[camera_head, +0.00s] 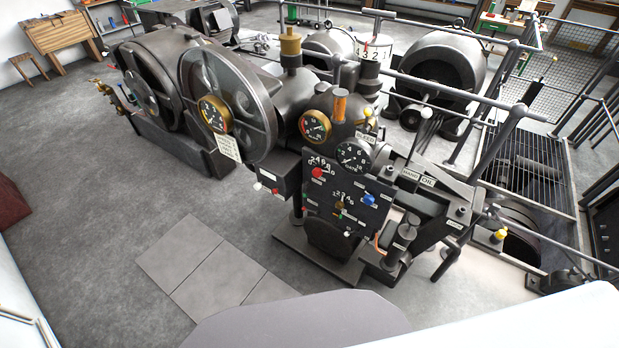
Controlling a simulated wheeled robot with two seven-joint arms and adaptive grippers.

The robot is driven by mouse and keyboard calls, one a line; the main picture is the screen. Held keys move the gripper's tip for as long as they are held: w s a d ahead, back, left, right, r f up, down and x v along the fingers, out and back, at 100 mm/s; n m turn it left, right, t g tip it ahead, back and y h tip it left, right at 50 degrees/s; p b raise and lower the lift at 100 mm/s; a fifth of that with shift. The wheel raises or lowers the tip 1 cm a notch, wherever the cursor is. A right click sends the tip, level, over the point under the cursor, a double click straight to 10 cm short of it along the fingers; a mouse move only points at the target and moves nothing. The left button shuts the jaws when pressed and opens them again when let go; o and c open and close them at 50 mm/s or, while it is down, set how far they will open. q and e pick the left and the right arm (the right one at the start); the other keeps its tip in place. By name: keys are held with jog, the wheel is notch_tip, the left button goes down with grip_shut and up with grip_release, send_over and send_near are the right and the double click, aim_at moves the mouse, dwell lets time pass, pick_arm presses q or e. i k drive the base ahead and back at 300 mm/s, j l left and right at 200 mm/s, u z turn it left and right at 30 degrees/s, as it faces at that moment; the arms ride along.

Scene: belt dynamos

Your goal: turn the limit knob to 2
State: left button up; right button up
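A dark control panel (335,200) stands upright on the front of the machine. A red knob (317,173) sits at its upper left, under a white arc of numbers. A small brass-coloured knob (340,205) sits near the middle, under another arc of numbers. A blue knob (368,199) sits at the right. The small labels are too fine to read, so I cannot tell which knob is the limit knob or where its pointer stands. Neither of my grippers is in view.
Round gauges (315,126) sit above the panel. A large flywheel (228,100) stands to the left. A lever block labelled OIL (430,182) and metal railings (500,140) are on the right, beside a grated floor opening (525,170). The grey floor (110,210) at front left is clear.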

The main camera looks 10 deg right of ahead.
aim_at(317, 173)
jog(key=i+j+z, duration=0.1)
jog(key=j+z, duration=0.15)
jog(key=j, duration=0.35)
jog(key=i+j+z, duration=0.25)
jog(key=j, duration=0.55)
jog(key=i+j+z, duration=0.1)
jog(key=j+z, duration=0.15)
jog(key=j, duration=0.55)
jog(key=j+z, duration=0.25)
jog(key=j, duration=0.55)
jog(key=i+j, duration=0.05)
